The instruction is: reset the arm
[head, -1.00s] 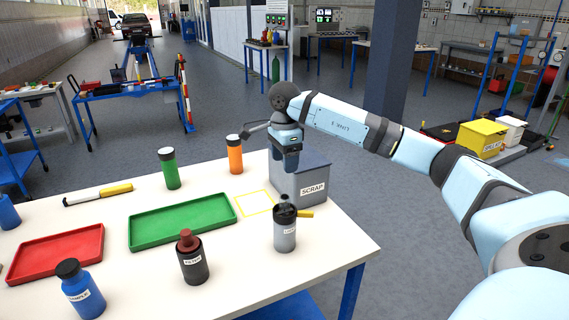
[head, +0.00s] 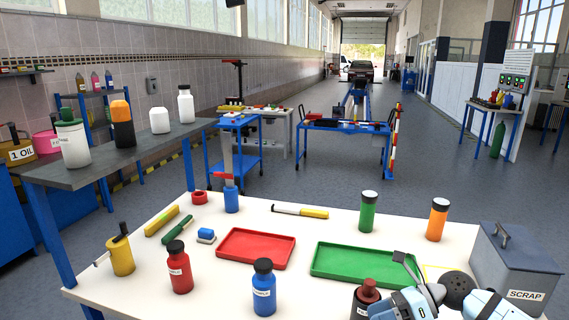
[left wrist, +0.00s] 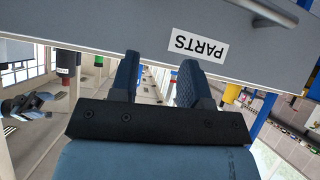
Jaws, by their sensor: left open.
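My left gripper (left wrist: 155,72) shows only in the left wrist view. Its two dark fingers are apart with nothing held between them, close to a grey surface labelled PARTS (left wrist: 199,45). The label appears upside down. My right arm comes in at the lower right of the head view. Its gripper end (head: 407,265) is over the table's right part, by the green tray (head: 365,260) and the dark bottle with a red-brown cap (head: 366,298). Its fingers are not clear enough to tell open from shut.
The white table (head: 335,222) holds a red tray (head: 255,249), a blue bottle (head: 264,290), a red bottle (head: 180,270), green and orange bottles at the back and a grey SCRAP box (head: 515,270) at right. A dark shelf table (head: 105,155) stands at left.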

